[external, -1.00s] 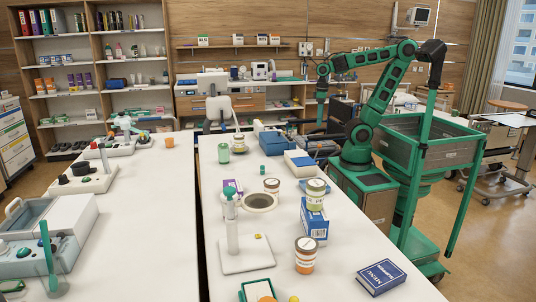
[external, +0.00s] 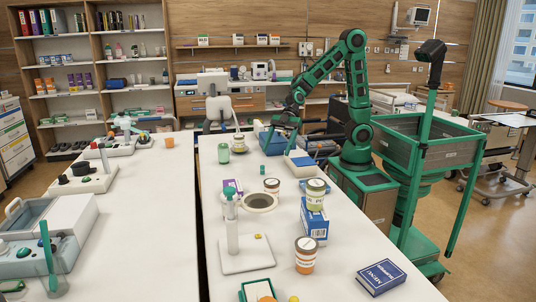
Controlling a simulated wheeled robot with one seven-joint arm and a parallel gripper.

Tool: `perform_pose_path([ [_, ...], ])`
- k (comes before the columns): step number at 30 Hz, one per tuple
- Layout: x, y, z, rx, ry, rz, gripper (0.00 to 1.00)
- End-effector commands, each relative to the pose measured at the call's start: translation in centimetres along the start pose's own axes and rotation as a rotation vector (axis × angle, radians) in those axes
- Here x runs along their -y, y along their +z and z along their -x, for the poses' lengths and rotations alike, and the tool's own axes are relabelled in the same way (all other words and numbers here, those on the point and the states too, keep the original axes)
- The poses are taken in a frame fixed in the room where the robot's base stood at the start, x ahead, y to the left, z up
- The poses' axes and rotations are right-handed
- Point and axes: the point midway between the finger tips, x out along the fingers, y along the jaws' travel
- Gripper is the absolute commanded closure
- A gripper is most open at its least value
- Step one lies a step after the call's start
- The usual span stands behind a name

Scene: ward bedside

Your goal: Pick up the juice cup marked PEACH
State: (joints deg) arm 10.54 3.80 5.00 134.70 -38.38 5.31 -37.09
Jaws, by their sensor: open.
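I cannot read PEACH on any cup. A cup with a yellow-green label (external: 315,195) stands on a blue and white box on the right half of the white table. A cup with an orange label (external: 305,256) stands on the table nearer the camera. A smaller lidded cup (external: 271,186) stands behind the round opening in the table. My gripper (external: 284,146) is open, over the far part of the table by a blue bin, well behind these cups. Its fingers are small and partly lost against the bin.
The blue and white box (external: 314,224) holds up one cup. A dispenser with a green top (external: 232,222) stands on a white base to the left. A blue menu book (external: 381,277) lies at the right edge. A green cup (external: 223,153) stands farther back.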

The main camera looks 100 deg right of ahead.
Motion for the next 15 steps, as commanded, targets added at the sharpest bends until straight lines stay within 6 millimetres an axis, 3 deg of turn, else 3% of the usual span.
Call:
perform_pose_path([
  [1,0.9,-1.6,-1.7,-0.069,-0.038,0.026,0.29],
  [3,2.2,-4.2,-3.2,-0.174,-0.076,0.058,0.29],
  [7,4.0,-8.5,-5.1,-0.364,-0.123,0.082,0.29],
  [9,3.8,-6.2,-6.6,-0.353,-0.119,0.077,0.29],
  [15,3.7,-2.6,-9.7,-0.353,-0.115,0.081,0.29],
])
